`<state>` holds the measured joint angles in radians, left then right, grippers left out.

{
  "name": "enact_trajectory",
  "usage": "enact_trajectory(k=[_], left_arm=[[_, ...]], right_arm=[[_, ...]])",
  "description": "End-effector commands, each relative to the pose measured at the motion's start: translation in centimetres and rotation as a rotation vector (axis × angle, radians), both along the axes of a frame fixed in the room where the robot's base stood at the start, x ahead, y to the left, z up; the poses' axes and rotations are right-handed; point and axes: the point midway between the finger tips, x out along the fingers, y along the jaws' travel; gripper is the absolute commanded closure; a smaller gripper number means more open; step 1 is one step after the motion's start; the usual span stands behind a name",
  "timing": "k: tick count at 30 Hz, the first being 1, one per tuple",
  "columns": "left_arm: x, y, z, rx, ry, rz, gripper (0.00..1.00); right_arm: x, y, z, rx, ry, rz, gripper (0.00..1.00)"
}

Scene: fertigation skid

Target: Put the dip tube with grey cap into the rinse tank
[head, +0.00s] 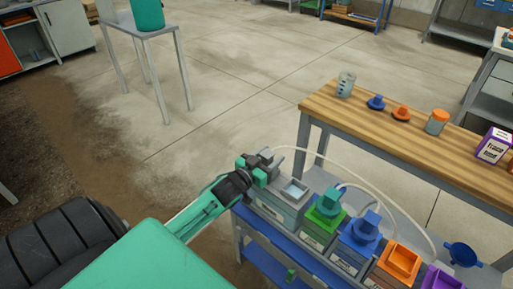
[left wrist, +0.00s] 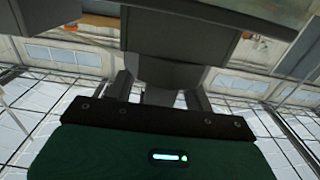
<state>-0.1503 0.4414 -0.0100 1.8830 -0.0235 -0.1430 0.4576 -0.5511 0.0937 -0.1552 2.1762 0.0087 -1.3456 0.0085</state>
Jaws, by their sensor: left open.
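My left gripper (head: 270,164) is open at the left end of the skid, beside the grey tank (head: 279,211). A grey piece, apparently the grey cap (left wrist: 180,42), shows between or just beyond its fingers in the left wrist view; contact cannot be told. A pale hose (head: 318,151) arches right from near the gripper. The tube itself is not clearly visible. Labels are too small to read, so I cannot tell which tank is the rinse tank. My right gripper is not in view.
Right of the grey tank stand a green tank (head: 312,240) and a blue tank (head: 345,262) with matching caps, then orange (head: 400,261) and purple (head: 441,279) ones. A wooden bench (head: 380,125) with jars and small caps stands behind.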

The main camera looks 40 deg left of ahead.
Motion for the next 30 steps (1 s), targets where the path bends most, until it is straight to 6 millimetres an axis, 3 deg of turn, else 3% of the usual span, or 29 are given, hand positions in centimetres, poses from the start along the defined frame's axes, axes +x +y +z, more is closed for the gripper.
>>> enact_trajectory(k=[21,30], left_arm=[[-11.1,0.9,-0.1,0.000,0.003,0.001,0.48],[-13.1,1.0,0.0,0.000,0.001,0.000,0.48]], right_arm=[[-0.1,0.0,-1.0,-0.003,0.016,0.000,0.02],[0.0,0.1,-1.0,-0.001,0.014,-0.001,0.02]])
